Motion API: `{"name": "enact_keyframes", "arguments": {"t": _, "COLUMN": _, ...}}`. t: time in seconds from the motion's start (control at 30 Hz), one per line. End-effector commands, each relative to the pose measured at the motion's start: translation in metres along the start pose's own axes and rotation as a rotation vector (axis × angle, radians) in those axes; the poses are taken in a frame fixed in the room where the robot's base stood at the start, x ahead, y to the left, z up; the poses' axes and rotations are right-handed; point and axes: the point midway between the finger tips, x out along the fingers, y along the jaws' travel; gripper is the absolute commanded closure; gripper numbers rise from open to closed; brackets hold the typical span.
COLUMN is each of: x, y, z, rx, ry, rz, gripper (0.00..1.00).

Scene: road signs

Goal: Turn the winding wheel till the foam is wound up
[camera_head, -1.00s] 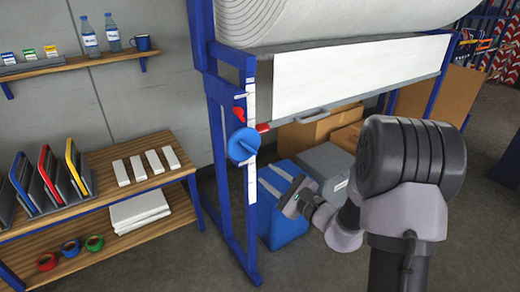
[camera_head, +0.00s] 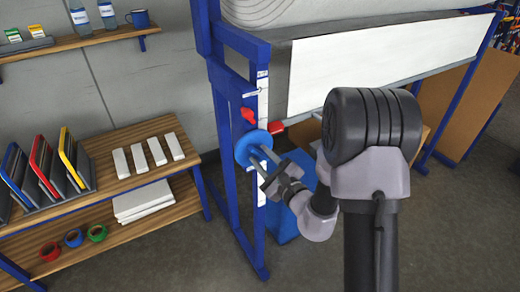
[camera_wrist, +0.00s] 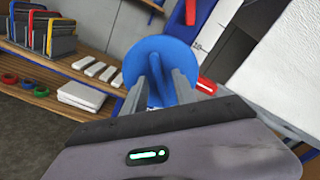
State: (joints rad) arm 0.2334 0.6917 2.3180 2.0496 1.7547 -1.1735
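The blue winding wheel (camera_head: 246,143) is on the end post of the blue frame. In the wrist view the wheel (camera_wrist: 158,58) fills the space ahead of my gripper (camera_wrist: 160,82), with a raised bar across its face. My gripper is open, its two fingers on either side of that bar; I cannot tell whether they touch it. In the head view my gripper (camera_head: 260,160) is right at the wheel's face. A large white foam roll (camera_head: 285,10) lies across the top of the frame, partly cut off. A white sheet (camera_head: 385,62) hangs below it.
A red lever (camera_head: 248,115) is just above the wheel and a red grip (camera_head: 277,127) beside it. A wooden shelf unit (camera_head: 120,140) stands at the left. A blue box (camera_head: 284,222) and cardboard (camera_head: 475,110) stand under the frame. The floor in front is clear.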

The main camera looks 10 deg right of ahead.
Motion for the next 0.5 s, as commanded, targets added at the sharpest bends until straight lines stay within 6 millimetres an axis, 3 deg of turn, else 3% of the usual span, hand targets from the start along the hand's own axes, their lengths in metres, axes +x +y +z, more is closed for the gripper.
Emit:
{"name": "enact_keyframes", "arguments": {"t": 0.23, "x": 0.0000, "y": 0.0002, "z": 0.0001, "rx": 0.000, "ry": 0.000, "rz": 0.000, "gripper": 0.68}}
{"name": "enact_keyframes", "arguments": {"t": 0.4, "x": 0.0001, "y": 0.0001, "z": 0.0002, "rx": 0.000, "ry": 0.000, "rz": 0.000, "gripper": 1.00}}
{"name": "enact_keyframes", "arguments": {"t": 0.5, "x": 0.0001, "y": 0.0002, "z": 0.0001, "rx": 0.000, "ry": 0.000, "rz": 0.000, "gripper": 1.00}}
